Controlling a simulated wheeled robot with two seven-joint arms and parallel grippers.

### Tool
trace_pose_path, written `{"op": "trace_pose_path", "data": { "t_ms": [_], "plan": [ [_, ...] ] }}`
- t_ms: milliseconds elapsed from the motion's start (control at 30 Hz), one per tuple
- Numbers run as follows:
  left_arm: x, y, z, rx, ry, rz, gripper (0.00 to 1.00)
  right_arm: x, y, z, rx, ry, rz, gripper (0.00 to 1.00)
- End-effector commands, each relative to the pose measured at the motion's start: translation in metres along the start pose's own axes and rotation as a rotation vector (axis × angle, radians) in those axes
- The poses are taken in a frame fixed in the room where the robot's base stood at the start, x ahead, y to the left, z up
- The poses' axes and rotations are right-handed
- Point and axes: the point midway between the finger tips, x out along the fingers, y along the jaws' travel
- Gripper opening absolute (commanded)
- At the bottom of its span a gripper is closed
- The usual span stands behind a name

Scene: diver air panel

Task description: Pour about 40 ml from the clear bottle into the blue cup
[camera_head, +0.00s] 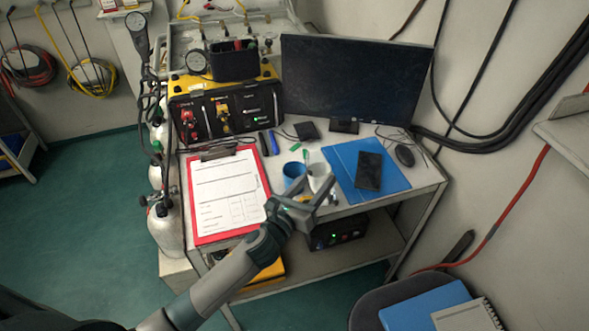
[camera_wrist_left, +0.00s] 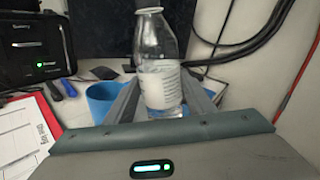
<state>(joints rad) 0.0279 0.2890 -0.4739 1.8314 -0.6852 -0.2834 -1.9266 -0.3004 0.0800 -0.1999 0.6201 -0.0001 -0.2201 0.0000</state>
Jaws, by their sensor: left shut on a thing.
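The clear bottle (camera_wrist_left: 158,52) stands close to upright between the fingers of my left gripper (camera_wrist_left: 163,92) in the left wrist view. It has a pale label and an open neck at the top. In the head view my left gripper (camera_head: 318,190) reaches the front edge of the desk and is shut on the bottle (camera_head: 319,175), which is partly hidden. I cannot tell whether its base touches the desk. The blue cup (camera_head: 293,172) stands just left of the bottle, and also shows left of the fingers in the wrist view (camera_wrist_left: 101,98). My right gripper is out of view.
A red clipboard (camera_head: 198,239) with paper lies left of the cup. A blue folder (camera_head: 345,155) with a black phone (camera_head: 368,171) lies to the right. A monitor (camera_head: 355,83) and a black-and-yellow air panel (camera_head: 225,112) stand behind. Little desk is free around the cup.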

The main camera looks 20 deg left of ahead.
Motion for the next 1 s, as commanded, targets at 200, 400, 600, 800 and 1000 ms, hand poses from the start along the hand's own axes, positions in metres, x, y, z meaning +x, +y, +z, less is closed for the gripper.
{"op": "trace_pose_path", "data": {
  "t_ms": [200,400,600,800,1000],
  "plan": [
    [0.0,0.002,0.007,0.162,-0.013,-0.001,0.22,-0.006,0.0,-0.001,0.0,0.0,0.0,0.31],
    [0.0,0.003,0.011,0.249,-0.019,-0.001,0.22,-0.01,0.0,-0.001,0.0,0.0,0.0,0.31],
    [0.0,0.004,0.011,0.274,-0.021,0.0,0.22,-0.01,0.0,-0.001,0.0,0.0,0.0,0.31],
    [0.0,0.004,0.011,0.273,-0.021,0.0,0.22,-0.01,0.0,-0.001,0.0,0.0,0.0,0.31],
    [0.0,0.004,0.011,0.273,-0.021,0.0,0.22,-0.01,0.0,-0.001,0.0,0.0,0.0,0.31]
  ]
}}
